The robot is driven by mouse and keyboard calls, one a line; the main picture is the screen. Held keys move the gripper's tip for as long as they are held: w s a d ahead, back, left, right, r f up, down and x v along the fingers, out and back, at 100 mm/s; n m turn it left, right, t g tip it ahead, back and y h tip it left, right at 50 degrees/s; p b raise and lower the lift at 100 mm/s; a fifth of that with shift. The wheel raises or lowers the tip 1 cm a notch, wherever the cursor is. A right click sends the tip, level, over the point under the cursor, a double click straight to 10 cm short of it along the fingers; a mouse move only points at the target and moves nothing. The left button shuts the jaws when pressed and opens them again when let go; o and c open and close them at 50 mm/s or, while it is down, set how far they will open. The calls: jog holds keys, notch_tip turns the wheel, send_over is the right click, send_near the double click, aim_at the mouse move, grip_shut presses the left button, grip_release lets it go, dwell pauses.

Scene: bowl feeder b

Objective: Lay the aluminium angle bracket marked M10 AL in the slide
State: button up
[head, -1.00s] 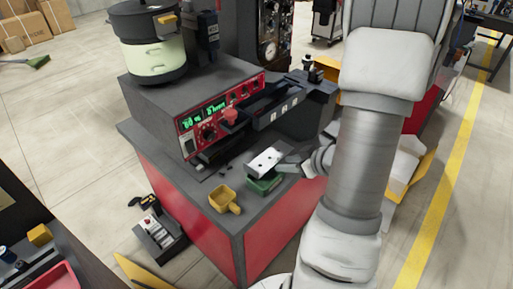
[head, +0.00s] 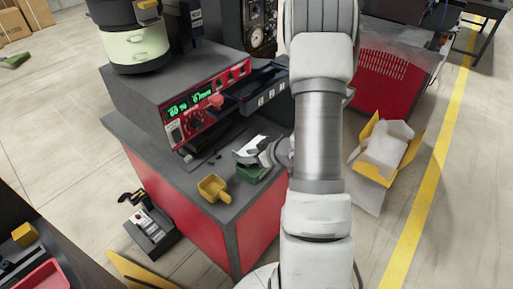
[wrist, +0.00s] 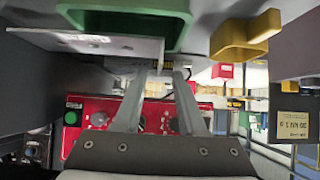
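The pale metal angle bracket (head: 252,150) rests at the top of a green bin (head: 252,174) on the bench; no marking on it is readable. In the wrist view the bracket (wrist: 95,43) shows as a pale plate beside the green bin (wrist: 125,12). My gripper (wrist: 160,74) has its two fingers visibly apart, with their tips close to the plate's right end. I see no grip on the bracket; exact contact is unclear. In the head view my arm partly hides the gripper. A dark trough (head: 262,88), apparently the slide, runs along the feeder with several pale labels.
A yellow scoop-like bin (head: 213,188) stands left of the green bin. The bowl (head: 130,40) is on top. An open carton (head: 385,150) lies on the floor at right.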

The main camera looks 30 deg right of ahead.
jog(key=x, duration=0.4)
jog(key=shift+w+a+f, duration=0.1)
jog(key=shift+w+f, duration=0.1)
jog(key=shift+w, duration=0.15)
grip_shut()
dwell(1.1)
